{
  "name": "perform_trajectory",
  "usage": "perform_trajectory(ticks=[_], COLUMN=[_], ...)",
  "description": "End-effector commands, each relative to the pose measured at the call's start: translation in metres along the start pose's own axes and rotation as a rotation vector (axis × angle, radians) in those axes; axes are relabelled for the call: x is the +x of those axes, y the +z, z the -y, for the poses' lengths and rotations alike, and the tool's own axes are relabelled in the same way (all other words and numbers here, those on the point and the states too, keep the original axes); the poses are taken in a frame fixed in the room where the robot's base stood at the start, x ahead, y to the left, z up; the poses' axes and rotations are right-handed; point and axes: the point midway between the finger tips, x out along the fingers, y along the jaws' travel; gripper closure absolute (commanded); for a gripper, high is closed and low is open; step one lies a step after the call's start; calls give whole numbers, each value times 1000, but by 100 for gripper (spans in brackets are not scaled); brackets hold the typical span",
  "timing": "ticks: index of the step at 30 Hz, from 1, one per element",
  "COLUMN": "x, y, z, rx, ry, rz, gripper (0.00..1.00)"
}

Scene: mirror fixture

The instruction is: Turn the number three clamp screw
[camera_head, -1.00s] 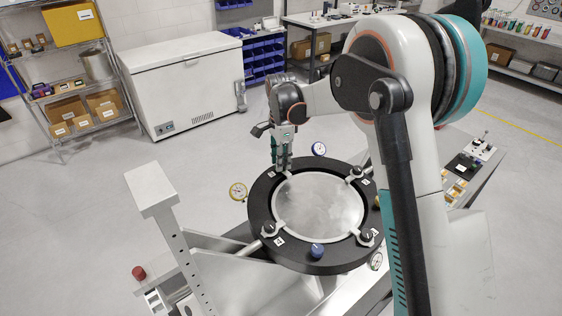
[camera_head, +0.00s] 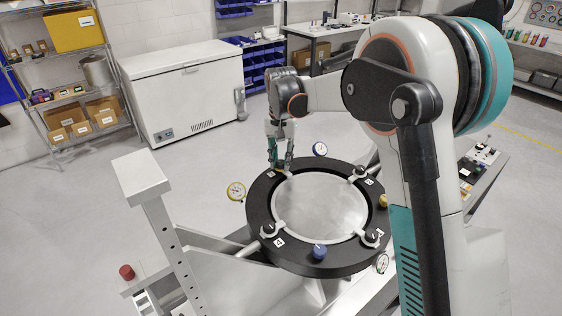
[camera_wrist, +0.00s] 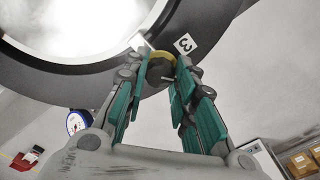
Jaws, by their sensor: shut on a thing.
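The mirror fixture is a black ring (camera_head: 262,190) around a round silvery mirror (camera_head: 320,208). Clamps with dark knobs sit around its rim. In the wrist view, a label reading 3 (camera_wrist: 185,44) lies on the ring beside the number three clamp screw (camera_wrist: 158,70), a dark knob with a yellowish top edge. My gripper (camera_wrist: 161,74) has its teal-padded fingers on both sides of this knob and is shut on it. In the head view my gripper (camera_head: 280,166) points down at the ring's far left edge, hiding the knob there.
A blue knob (camera_head: 319,251) is at the ring's near edge. A grey post (camera_head: 142,178) stands to the left.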

Motion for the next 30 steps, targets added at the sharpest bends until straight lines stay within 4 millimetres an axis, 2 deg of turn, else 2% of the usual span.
perform_trajectory(ticks=[30], x=[-1], y=[-1], z=[1], rx=[-964], ry=[0], rz=[-4], gripper=[99])
